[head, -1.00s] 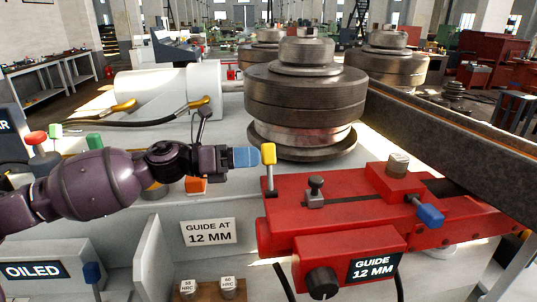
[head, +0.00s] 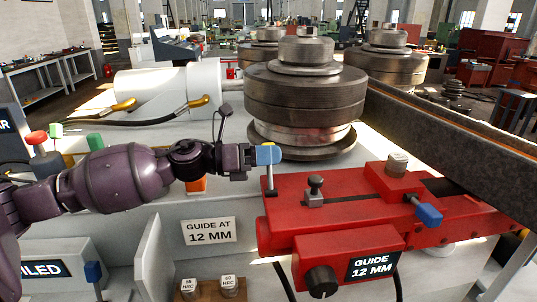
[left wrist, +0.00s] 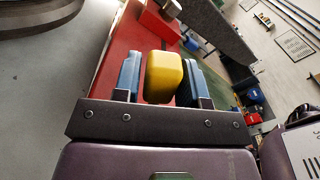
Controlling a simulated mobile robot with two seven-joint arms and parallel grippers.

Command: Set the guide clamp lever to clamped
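A lever with a yellow knob (head: 266,156) on an upright grey stem stands at the left end of the red guide block (head: 290,215). My left gripper (head: 266,154) is at this knob, its blue fingers hiding much of it in the head view. In the left wrist view the yellow knob (left wrist: 164,77) is between the two blue fingers, with a narrow gap at the left finger; contact on the right side is unclear. The fingers are open around it. My right gripper is not in view.
A blue handle (head: 429,215) sticks out at the guide's right. A black knob (head: 321,282) and a "GUIDE 12 MM" sign (head: 373,266) are on its front. The large steel roll (head: 305,95) stands close behind the lever. A long dark beam (head: 450,140) runs along the right.

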